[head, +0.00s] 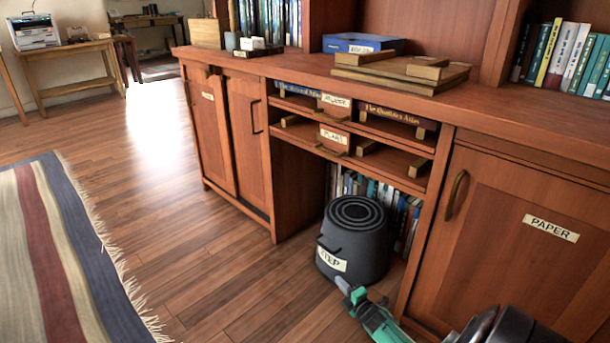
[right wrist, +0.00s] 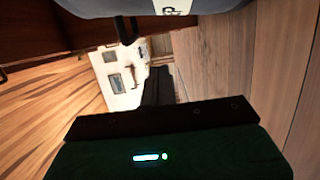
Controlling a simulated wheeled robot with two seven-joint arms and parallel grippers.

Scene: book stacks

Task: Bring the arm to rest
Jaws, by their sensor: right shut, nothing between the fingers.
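My right gripper (head: 350,291) shows at the bottom of the head view, low in front of the cabinet and just below the black step stool (head: 352,240). It is shut and empty. Its arm comes in from the lower right. In the right wrist view the shut dark fingers (right wrist: 157,88) point away from the green gripper body, and the underside of a grey shape with a label hangs at the top. My left gripper is not in view.
The wooden cabinet (head: 478,210) has a door labelled PAPER close to my right arm. Its open shelves hold labelled trays and books (head: 405,215). Wooden boards (head: 400,70) and a blue box (head: 362,43) lie on top. Wood floor and a striped rug (head: 60,260) lie open at left.

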